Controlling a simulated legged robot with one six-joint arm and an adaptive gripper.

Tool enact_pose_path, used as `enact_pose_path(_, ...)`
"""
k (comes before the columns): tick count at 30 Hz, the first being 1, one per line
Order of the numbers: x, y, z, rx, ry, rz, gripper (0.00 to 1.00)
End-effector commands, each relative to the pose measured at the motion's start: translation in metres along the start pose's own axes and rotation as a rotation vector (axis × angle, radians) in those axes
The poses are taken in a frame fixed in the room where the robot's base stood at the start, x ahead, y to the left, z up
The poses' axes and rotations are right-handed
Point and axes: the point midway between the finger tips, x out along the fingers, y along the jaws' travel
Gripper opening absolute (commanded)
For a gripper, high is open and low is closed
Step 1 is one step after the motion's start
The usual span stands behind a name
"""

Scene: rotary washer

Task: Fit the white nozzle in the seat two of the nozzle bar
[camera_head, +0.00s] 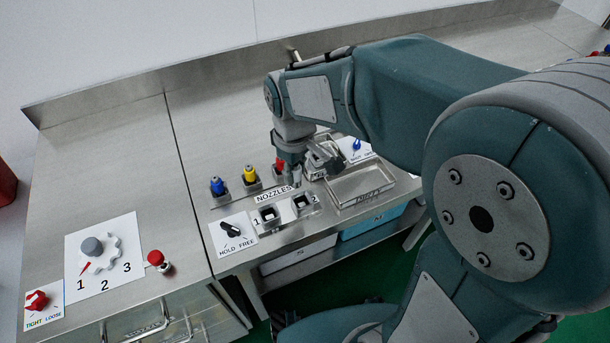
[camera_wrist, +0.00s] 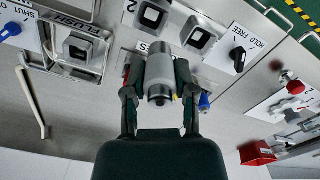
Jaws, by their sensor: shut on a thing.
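My gripper (camera_wrist: 159,98) is shut on the white nozzle (camera_wrist: 159,72), a pale grey-white cylinder pointing away from the wrist between the two fingers. In the head view my gripper (camera_head: 308,168) hangs above the back of the nozzle station, and the nozzle cannot be made out there. The nozzle bar has two square seats with dark openings: seat one (camera_head: 268,215) on the left and seat two (camera_head: 302,203) on the right. Seat two also shows at the top of the wrist view (camera_wrist: 152,15), beyond the nozzle and apart from it. Both seats look empty.
Blue (camera_head: 218,187), yellow (camera_head: 250,174) and red (camera_head: 281,166) nozzles stand in a row behind the bar, the red one close to my gripper. A hold/free knob (camera_head: 231,229) sits left of seat one. A metal tray (camera_head: 358,190) lies to the right.

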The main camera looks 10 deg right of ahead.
Motion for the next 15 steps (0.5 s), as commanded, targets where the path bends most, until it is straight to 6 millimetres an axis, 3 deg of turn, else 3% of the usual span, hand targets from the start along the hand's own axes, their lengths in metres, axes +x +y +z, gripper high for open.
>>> enact_pose_path(5, 0.006, 0.007, 0.002, 0.005, 0.004, -0.005, 0.0)
enact_pose_path(15, 0.035, -0.001, -0.005, 0.002, -0.004, 0.003, 0.0)
